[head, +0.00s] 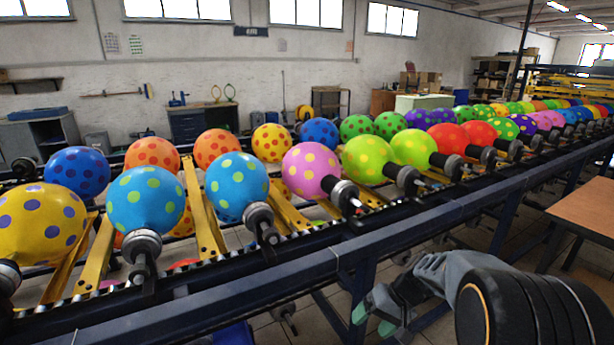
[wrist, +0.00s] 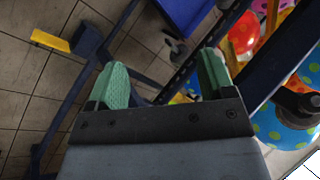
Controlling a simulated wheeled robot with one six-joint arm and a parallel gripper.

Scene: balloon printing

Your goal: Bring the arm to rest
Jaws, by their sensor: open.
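My gripper (head: 372,316) is low at the front right of the head view, on the near side of the conveyor frame and below its rail. In the wrist view my gripper (wrist: 163,82) has its two green-padded fingers spread apart. Nothing is between them; tiled floor and a dark rail show beyond. My dark arm reaches in from the lower right of the head view.
The dark conveyor rail (head: 350,247) runs across the head view, carrying rows of dotted balloons, such as a pink one (head: 311,170) and a blue one (head: 237,187). A brown table (head: 587,208) stands at the right. A blue bin (wrist: 186,12) shows in the wrist view.

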